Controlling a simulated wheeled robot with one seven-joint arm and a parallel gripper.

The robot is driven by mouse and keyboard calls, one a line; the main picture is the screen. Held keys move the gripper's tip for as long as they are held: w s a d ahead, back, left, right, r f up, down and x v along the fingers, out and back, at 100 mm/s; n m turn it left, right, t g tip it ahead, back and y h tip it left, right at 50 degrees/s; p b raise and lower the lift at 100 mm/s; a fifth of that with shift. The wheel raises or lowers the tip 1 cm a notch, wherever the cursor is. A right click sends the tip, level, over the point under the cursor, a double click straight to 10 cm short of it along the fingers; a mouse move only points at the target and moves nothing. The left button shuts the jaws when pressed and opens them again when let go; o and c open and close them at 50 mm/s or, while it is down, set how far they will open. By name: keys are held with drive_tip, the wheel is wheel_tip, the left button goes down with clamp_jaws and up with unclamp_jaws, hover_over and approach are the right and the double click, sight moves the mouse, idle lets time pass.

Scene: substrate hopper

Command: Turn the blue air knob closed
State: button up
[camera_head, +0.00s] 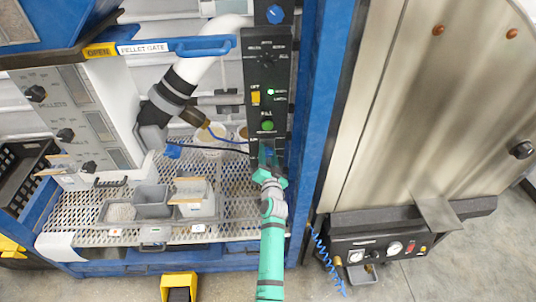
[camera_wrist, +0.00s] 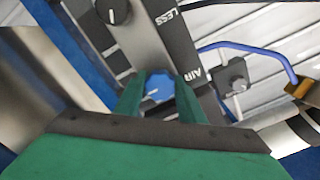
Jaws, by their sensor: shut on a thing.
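In the head view my gripper (camera_head: 268,165) is at the lower part of the black control panel (camera_head: 254,70), below the green button. There the fingers and wrist mostly hide the knob.
Another blue knob (camera_head: 275,14) is at the top of the panel. A yellow switch (camera_head: 255,97) and green button (camera_head: 267,126) sit above my gripper. A blue post (camera_head: 325,100) stands close on the right. A mesh shelf (camera_head: 90,225) with grey bins (camera_head: 153,200) lies to the left.

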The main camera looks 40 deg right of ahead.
drive_tip(key=m, duration=0.4)
drive_tip(key=shift+m, duration=2.2)
drive_tip(key=o, duration=1)
drive_tip(key=shift+o, duration=0.2)
drive_tip(key=shift+s+a, duration=0.1)
drive_tip(key=v, duration=1)
drive_tip(key=shift+s+a, duration=0.2)
drive_tip(key=shift+s, duration=0.05)
